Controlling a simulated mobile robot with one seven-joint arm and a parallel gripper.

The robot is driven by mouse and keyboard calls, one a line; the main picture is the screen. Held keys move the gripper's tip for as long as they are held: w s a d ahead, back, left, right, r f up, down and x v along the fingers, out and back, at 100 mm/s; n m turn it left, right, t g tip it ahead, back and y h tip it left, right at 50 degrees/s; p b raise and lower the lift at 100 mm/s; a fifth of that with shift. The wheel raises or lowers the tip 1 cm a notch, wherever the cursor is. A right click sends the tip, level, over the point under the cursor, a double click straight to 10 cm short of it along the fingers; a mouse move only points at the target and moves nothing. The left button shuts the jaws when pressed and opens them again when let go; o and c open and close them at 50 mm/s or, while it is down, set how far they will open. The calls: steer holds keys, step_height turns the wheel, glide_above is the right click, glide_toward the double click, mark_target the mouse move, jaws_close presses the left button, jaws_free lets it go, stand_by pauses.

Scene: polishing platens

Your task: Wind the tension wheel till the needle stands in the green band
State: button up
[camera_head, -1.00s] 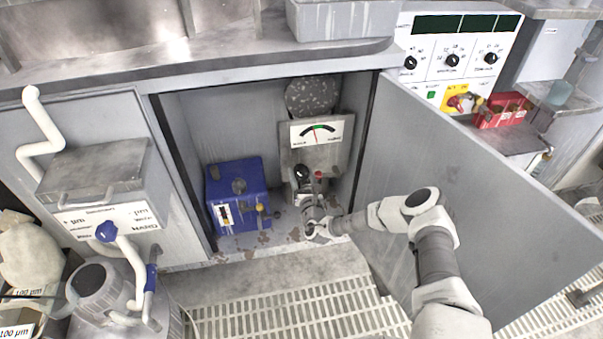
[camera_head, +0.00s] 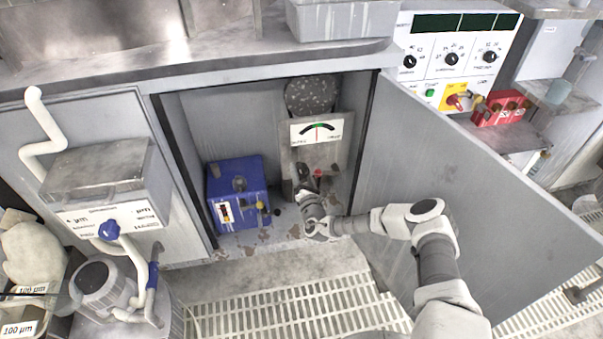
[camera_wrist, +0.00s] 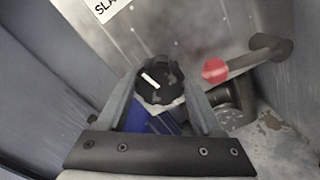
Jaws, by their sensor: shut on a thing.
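The tension wheel is a black ribbed knob with a white mark (camera_wrist: 158,84), between my gripper's fingers in the wrist view. My gripper (camera_wrist: 162,88) is shut on it; in the head view its fingers (camera_head: 303,188) reach into the open cabinet and largely hide the wheel. A white gauge (camera_head: 316,131) with a dark arc and green band is fixed above the wheel on a grey metal unit (camera_head: 322,158). The needle is too small to read surely; it appears near the middle of the scale, by the green.
A red-tipped lever (camera_wrist: 215,70) sticks out just right of the wheel. A blue box (camera_head: 237,192) stands left inside the cabinet. The open cabinet door (camera_head: 470,170) lies right of my arm. Slatted grating (camera_head: 270,311) covers the floor in front.

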steer(key=shift+f, duration=0.1)
steer(key=o, duration=1.4)
steer(key=shift+c, duration=0.2)
steer(key=shift+s, duration=0.1)
steer(key=p+v, duration=0.5)
steer(key=v, duration=1.2)
steer(key=shift+p, duration=0.35)
steer(key=shift+s, duration=0.2)
